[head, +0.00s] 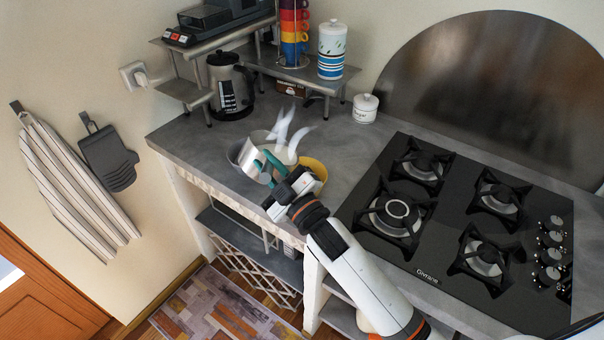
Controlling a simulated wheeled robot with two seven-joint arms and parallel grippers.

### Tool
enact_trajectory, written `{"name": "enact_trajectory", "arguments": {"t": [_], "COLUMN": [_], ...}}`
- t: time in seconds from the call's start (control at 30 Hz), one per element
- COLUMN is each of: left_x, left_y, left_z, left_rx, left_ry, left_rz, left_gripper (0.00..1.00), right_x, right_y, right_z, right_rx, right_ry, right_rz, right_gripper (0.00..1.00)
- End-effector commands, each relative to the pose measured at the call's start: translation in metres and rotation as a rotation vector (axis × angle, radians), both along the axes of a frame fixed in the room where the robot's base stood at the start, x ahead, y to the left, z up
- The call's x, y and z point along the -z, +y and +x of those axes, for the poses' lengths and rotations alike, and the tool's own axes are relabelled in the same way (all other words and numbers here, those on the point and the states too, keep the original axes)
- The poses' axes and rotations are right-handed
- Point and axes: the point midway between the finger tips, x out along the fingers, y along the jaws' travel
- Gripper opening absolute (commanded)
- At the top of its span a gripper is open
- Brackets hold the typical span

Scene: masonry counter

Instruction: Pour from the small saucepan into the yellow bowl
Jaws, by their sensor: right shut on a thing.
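My right gripper (272,172) reaches in over the counter and is shut on the teal handle of the small saucepan (253,165). The saucepan is silvery and looks tilted, but its contents are not clear to me. The yellow bowl (318,168) is on the counter just right of and behind my gripper, which hides much of it. The saucepan appears left of the bowl's visible part. My left gripper is out of view.
A round metal vessel (237,151) shows partly behind the saucepan. A gas hob (455,225) fills the right of the counter. The counter's left corner is free.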

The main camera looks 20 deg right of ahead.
Motion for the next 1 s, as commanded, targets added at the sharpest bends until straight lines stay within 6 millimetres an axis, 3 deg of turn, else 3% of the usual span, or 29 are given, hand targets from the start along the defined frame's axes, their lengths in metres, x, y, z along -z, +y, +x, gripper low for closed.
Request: {"name": "enact_trajectory", "arguments": {"t": [1.0], "left_x": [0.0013], "left_y": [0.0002], "left_z": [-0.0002], "left_rx": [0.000], "left_ry": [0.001], "left_rz": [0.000], "left_gripper": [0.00], "right_x": [-0.0084], "right_y": [-0.0096], "right_z": [0.0002], "right_rx": [-0.001], "right_ry": [-0.006], "right_rz": [0.051], "right_gripper": [0.00]}}
